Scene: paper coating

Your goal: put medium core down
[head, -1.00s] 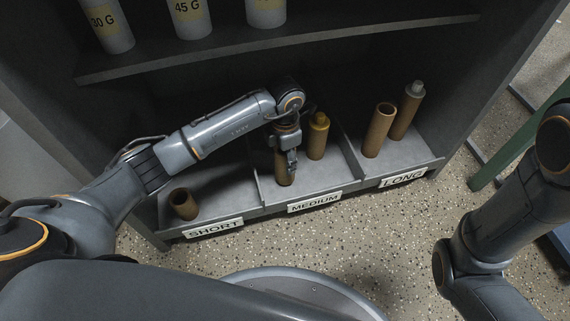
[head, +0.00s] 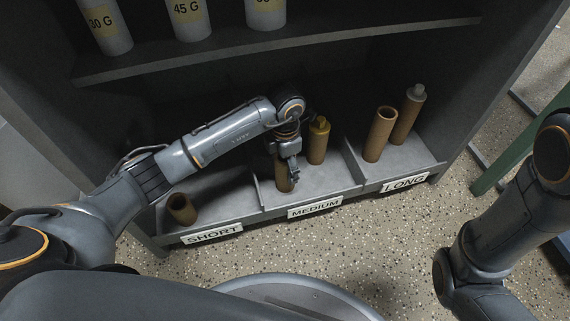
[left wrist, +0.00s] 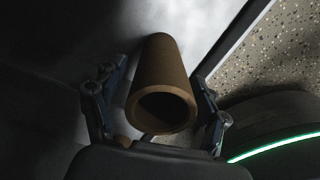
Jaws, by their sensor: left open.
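The medium core (head: 282,183) is a brown cardboard tube standing in the middle compartment, labelled MEDIUM (head: 314,208), near its left divider. My left gripper (head: 289,167) is over its upper part and hides some of it. In the left wrist view the core (left wrist: 161,65) shows its open end towards the camera, between the spread fingers of my left gripper (left wrist: 157,108). The fingers are open, one on each side of it; a gap shows on the left, and contact on the right is hard to judge. My right gripper is out of view.
A core with a yellow top (head: 318,140) stands close behind on the right. A short core (head: 182,209) is in the SHORT compartment; two long cores (head: 380,134) (head: 407,114) are in LONG. A shelf (head: 285,45) with white rolls hangs above. Low dividers separate the compartments.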

